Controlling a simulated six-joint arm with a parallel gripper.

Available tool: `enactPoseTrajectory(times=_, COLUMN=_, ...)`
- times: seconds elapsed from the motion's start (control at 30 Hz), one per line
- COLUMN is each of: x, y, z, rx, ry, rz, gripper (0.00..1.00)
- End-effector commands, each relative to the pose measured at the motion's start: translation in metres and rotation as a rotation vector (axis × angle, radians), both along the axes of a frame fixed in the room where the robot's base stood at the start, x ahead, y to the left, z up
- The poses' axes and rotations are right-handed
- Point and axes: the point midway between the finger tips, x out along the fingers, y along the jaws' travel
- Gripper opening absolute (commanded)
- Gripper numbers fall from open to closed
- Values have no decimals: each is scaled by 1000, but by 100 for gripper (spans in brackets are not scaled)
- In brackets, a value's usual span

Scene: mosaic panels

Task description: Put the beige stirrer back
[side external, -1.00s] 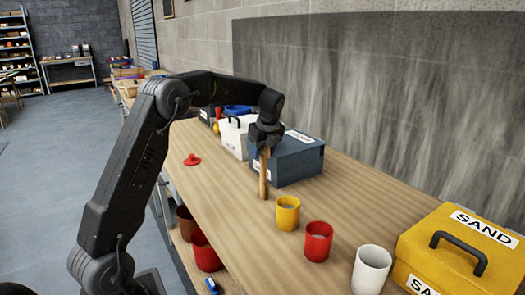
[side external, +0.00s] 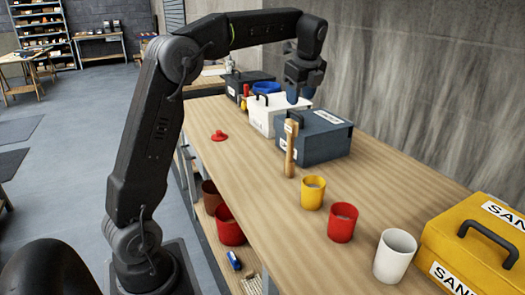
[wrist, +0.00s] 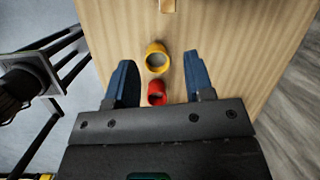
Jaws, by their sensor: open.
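The beige stirrer (side external: 290,150) stands upright on the bench, in front of the blue-grey box and behind the yellow cup (side external: 313,193). Its top end is wider than its shaft. A tan piece at the top edge of the wrist view (wrist: 167,5) looks like part of it. My gripper (side external: 300,93) is open and empty, above and apart from the stirrer, over the boxes. In the wrist view its blue fingers (wrist: 159,65) are spread, with the yellow cup (wrist: 157,60) and a red cup (wrist: 157,94) seen below between them.
A red cup (side external: 342,222), a white cup (side external: 394,256) and a yellow SAND box (side external: 470,250) run toward the near right. The blue-grey box (side external: 322,140) and a white box (side external: 265,118) stand behind. A red lid-like piece (side external: 219,135) lies left.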

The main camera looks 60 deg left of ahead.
Motion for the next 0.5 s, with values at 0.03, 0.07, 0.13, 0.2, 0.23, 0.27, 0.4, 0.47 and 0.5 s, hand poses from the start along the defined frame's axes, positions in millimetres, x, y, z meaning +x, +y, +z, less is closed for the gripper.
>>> enactPoseTrajectory(times=0.03, x=-14, y=-19, z=9, rx=-13, ry=-52, rz=59, gripper=48)
enactPoseTrajectory(times=0.07, x=-23, y=-31, z=11, rx=-26, ry=-86, rz=106, gripper=48)
enactPoseTrajectory(times=0.13, x=-45, y=-57, z=15, rx=-63, ry=-169, rz=225, gripper=48)
enactPoseTrajectory(times=0.2, x=-70, y=-82, z=15, rx=-112, ry=-246, rz=348, gripper=48)
enactPoseTrajectory(times=0.23, x=-81, y=-92, z=14, rx=-134, ry=-277, rz=402, gripper=48)
enactPoseTrajectory(times=0.27, x=-92, y=-102, z=12, rx=-160, ry=-307, rz=457, gripper=48)
enactPoseTrajectory(times=0.4, x=-147, y=-143, z=-5, rx=-290, ry=-428, rz=717, gripper=48)
enactPoseTrajectory(times=0.47, x=-171, y=-158, z=-17, rx=-353, ry=-468, rz=829, gripper=48)
enactPoseTrajectory(times=0.5, x=-186, y=-166, z=-25, rx=-394, ry=-490, rz=902, gripper=48)
